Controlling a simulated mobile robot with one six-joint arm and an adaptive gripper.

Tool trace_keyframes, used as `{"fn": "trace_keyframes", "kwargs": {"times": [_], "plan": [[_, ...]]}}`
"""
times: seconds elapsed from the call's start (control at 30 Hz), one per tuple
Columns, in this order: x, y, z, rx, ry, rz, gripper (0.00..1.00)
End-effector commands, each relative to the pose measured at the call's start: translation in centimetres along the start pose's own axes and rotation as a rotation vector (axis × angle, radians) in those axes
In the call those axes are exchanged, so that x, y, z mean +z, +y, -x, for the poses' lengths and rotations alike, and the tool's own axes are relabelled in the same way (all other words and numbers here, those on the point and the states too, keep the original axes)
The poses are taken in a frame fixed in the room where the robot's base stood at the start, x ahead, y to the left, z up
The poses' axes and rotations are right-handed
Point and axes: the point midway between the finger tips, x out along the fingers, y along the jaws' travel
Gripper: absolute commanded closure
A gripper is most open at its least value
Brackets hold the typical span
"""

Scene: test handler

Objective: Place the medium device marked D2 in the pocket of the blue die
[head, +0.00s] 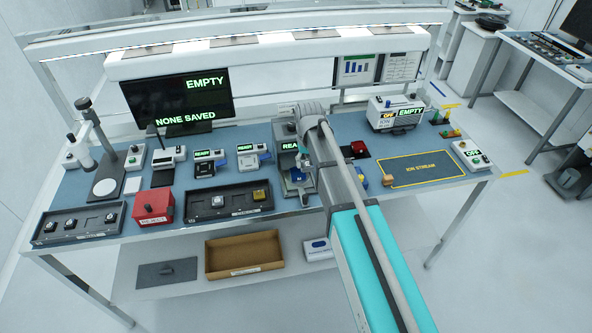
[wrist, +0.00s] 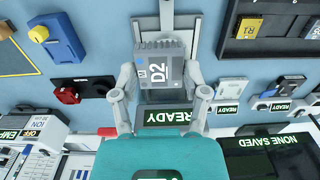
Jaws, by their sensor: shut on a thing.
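The device marked D2 (wrist: 165,66) is a grey block with a ridged edge, a white "D2" and a small blue mark on its face. My gripper (wrist: 167,76) is shut on it, with one finger on each side. I cannot tell whether the device touches the station. I cannot make out the blue die or its pocket with certainty.
Two smaller READY stations (head: 209,154) stand to the left in the head view. A dark tray (head: 230,210) holds other devices, beside a red box (head: 153,206). A red-knobbed unit (head: 358,150) and the yellow-outlined ion stream area (head: 420,171) are to the right.

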Motion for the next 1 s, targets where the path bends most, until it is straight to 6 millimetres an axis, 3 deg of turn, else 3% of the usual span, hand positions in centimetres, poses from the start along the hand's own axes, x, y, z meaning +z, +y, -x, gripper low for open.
{"fn": "trace_keyframes", "kwargs": {"times": [0.03,0.23,0.7,1.0], "plan": [[-1.4,-0.1,-0.8,0.0,0.0,0.0,0.83],[-4.8,-0.6,-2.4,0.0,0.0,0.001,0.83],[-7.9,-1.1,-6.5,0.0,0.0,0.003,0.83],[-8.3,-1.2,-6.9,0.0,0.0,0.003,0.83]]}}
